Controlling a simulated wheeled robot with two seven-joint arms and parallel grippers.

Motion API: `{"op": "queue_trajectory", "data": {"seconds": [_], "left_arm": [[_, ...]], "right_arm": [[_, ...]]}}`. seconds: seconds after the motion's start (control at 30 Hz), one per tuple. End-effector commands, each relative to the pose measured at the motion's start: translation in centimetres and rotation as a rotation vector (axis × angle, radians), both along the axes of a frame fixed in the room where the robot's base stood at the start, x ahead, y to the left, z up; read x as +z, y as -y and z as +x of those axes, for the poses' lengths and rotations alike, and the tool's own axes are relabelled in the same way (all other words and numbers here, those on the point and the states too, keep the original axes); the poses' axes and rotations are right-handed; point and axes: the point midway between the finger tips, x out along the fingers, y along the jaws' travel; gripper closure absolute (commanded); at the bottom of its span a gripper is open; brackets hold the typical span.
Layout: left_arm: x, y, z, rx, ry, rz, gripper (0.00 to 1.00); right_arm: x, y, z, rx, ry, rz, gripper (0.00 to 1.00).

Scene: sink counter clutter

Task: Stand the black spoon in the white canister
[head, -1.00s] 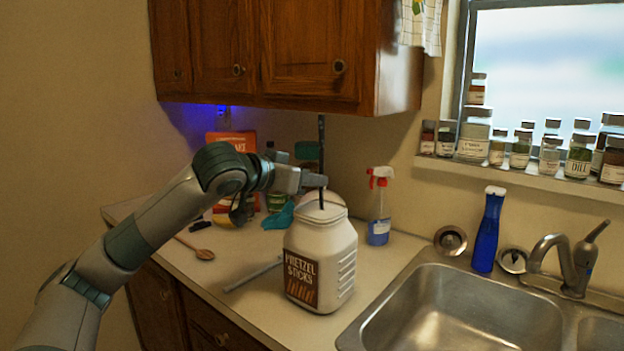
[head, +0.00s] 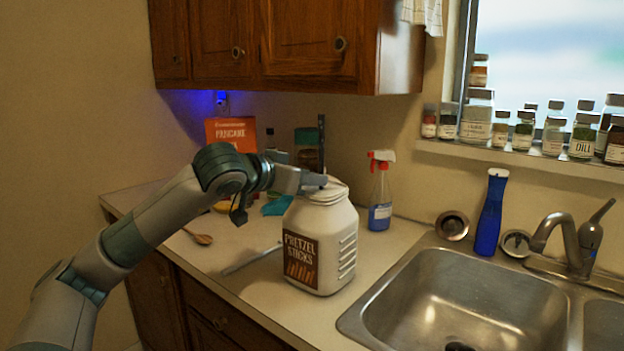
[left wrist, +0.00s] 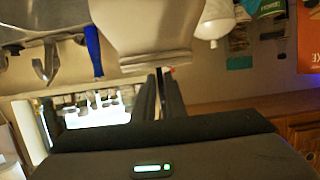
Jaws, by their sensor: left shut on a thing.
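The white canister (head: 322,247), labelled pretzel sticks, stands upright on the counter left of the sink. It also fills the upper middle of the left wrist view (left wrist: 145,30). The black spoon (head: 321,140) is held upright, its dark upper part rising above my left gripper (head: 318,183). The gripper is shut on it right at the canister's mouth. The spoon's lower part is hidden by the gripper and canister rim, so its depth inside cannot be seen. In the left wrist view the fingers (left wrist: 166,88) point at the canister top. My right gripper is not in view.
A wooden spoon (head: 201,238) and a grey bar (head: 250,258) lie on the counter left of the canister. A spray bottle (head: 380,195) stands behind right. A blue bottle (head: 490,212) and faucet (head: 575,240) are by the sink (head: 450,300). Cabinets (head: 290,45) hang above.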

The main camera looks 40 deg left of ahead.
Motion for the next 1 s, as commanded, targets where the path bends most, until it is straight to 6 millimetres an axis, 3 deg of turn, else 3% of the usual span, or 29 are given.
{"op": "queue_trajectory", "data": {"seconds": [0.3, 0.33, 0.4, 0.77, 1.0], "left_arm": [[0.0, 0.0, 0.0, 0.0, 0.0, 0.0, 1.0], [0.0, 0.0, 0.0, 0.0, 0.0, 0.0, 0.82], [0.0, 0.0, 0.0, 0.0, 0.0, 0.0, 0.67], [0.0, 0.0, -0.1, 0.0, 0.0, 0.0, 0.67], [0.4, -0.2, -1.7, 0.0, 0.002, 0.003, 0.67]], "right_arm": [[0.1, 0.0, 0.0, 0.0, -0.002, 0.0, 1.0], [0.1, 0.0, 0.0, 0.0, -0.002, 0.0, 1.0], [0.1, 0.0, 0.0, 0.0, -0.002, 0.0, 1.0], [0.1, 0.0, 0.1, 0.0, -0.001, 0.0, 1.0], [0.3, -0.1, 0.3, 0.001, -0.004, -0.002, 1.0]]}}
